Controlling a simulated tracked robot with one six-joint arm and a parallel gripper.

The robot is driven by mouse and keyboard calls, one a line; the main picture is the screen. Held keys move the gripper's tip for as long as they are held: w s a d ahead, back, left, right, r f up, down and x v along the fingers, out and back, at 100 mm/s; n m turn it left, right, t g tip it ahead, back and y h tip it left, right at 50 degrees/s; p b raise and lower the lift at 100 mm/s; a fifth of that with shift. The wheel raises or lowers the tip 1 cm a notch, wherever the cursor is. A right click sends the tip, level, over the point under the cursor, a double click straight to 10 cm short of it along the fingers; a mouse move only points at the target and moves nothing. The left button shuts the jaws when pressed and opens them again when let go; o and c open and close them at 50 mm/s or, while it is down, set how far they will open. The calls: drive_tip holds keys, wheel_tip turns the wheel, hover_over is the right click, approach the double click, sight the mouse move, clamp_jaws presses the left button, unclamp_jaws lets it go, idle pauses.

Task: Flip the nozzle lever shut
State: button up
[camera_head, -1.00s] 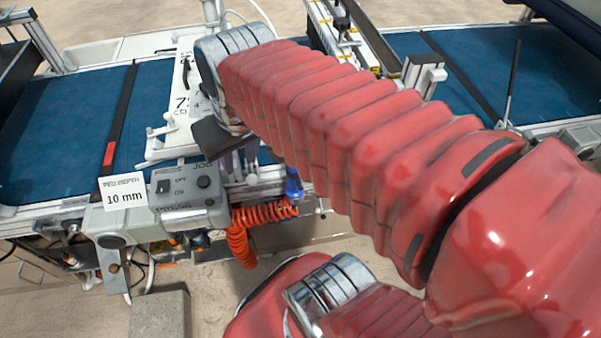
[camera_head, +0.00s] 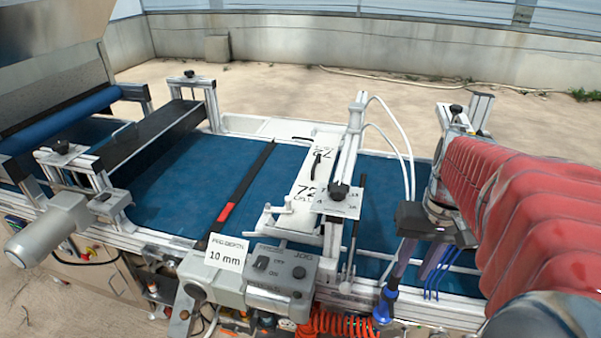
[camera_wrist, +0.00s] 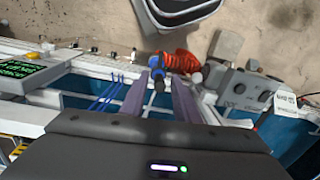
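My gripper (camera_head: 412,275) is over the near side of the seeder, pointing down. Its two dark purple fingers (camera_wrist: 158,80) stand apart with a gap between them. A blue tool with a black tip (camera_wrist: 157,64) shows between and just beyond the fingertips; it also shows in the head view (camera_head: 384,306) below the left finger. I cannot tell whether the fingers touch it. A thin upright lever (camera_head: 353,230) stands at the belt's near edge, left of my gripper. I cannot tell for sure which part is the nozzle lever.
An orange coiled hose (camera_head: 335,321) hangs at the near side, beside the grey JOG control box (camera_head: 280,280). A white nozzle stand (camera_head: 345,150) with pale tubes spans the blue belt (camera_head: 180,190). Thin blue lines (camera_head: 440,272) run right of the fingers. A green-text display (camera_wrist: 22,70) is at wrist-view left.

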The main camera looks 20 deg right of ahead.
sight(392, 308)
drive_tip(key=shift+f, duration=0.1)
drive_tip(key=f, duration=1.3)
drive_tip(key=shift+w+a+f, duration=0.2)
drive_tip(key=shift+a+f, duration=0.1)
drive_tip(key=shift+a, duration=0.1)
clamp_jaws()
